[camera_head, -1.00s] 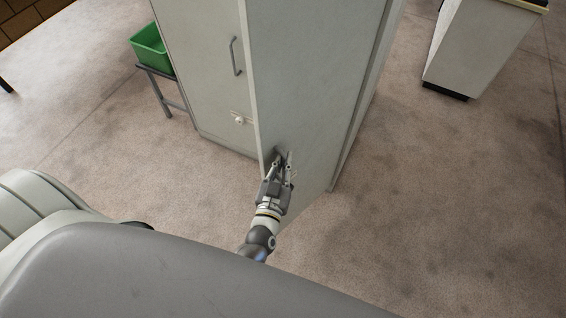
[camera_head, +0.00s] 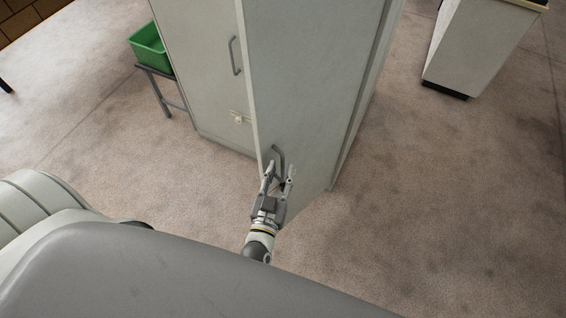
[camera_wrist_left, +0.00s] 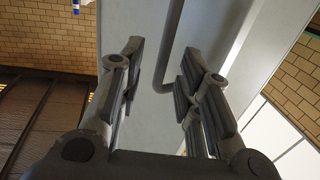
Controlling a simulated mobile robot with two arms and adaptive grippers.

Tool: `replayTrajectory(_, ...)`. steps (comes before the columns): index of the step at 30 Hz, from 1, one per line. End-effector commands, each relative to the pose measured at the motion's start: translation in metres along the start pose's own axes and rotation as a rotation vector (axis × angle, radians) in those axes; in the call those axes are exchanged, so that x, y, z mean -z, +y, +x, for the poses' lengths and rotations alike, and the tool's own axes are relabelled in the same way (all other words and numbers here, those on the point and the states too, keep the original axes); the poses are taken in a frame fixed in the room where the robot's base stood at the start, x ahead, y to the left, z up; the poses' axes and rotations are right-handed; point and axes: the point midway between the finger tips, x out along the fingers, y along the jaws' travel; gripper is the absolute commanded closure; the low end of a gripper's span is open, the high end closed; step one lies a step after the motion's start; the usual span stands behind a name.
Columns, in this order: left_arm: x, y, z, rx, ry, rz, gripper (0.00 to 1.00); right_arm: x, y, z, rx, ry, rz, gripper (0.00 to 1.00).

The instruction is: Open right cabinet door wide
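The grey right cabinet door (camera_head: 305,80) stands swung out from the cabinet, its outer face toward me. Its dark curved handle (camera_head: 279,155) is low, near the door's free edge. My left gripper (camera_head: 280,172) is just in front of the handle, fingers spread. In the left wrist view the handle (camera_wrist_left: 174,40) rises between the open fingers (camera_wrist_left: 162,62), apart from both pads as far as I can tell; the door's face (camera_wrist_left: 215,40) is behind it. The left cabinet door (camera_head: 195,60) looks closed. My right gripper is not in view.
A green bin (camera_head: 150,48) sits on a dark stand (camera_head: 164,90) left of the cabinet. A pale counter unit (camera_head: 480,45) stands at the upper right. The carpet (camera_head: 430,190) right of the door is clear.

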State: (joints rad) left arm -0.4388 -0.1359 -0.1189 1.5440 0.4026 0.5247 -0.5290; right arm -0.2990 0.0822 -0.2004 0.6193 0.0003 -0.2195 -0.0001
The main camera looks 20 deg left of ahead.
Motion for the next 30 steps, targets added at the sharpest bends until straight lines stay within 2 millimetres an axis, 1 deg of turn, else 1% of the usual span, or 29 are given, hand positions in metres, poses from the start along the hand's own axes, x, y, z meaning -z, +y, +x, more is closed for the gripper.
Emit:
replayTrajectory(1, -0.002, 0.000, -0.013, 0.000, -0.006, 0.000, 0.68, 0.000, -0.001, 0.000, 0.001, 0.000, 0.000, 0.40)
replayTrajectory(3, -0.001, 0.000, -0.029, 0.000, -0.005, 0.001, 0.68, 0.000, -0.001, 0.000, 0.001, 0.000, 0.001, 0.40)
replayTrajectory(6, -0.001, 0.000, -0.048, 0.000, -0.004, 0.001, 0.68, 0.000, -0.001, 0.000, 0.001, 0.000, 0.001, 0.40)
replayTrajectory(10, -0.001, 0.000, -0.067, 0.000, -0.003, 0.001, 0.68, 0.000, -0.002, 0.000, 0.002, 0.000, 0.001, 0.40)
replayTrajectory(15, 0.000, 0.000, -0.078, 0.000, 0.000, 0.001, 0.68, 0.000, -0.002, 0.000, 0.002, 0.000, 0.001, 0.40)
replayTrajectory(23, 0.000, 0.000, -0.080, 0.000, 0.000, 0.001, 0.68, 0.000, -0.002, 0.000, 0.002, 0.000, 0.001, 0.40)
replayTrajectory(26, -0.004, 0.001, -0.080, -0.007, -0.009, 0.002, 0.80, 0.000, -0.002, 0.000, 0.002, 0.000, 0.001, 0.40)
replayTrajectory(27, -0.011, 0.003, -0.080, -0.019, -0.026, 0.004, 0.85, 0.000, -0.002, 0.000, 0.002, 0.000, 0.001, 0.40)
replayTrajectory(29, -0.030, 0.009, -0.083, -0.052, -0.072, 0.009, 0.93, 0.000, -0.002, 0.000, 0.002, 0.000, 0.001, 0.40)
replayTrajectory(30, -0.049, 0.015, -0.086, -0.083, -0.120, 0.014, 0.98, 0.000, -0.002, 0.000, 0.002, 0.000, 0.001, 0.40)
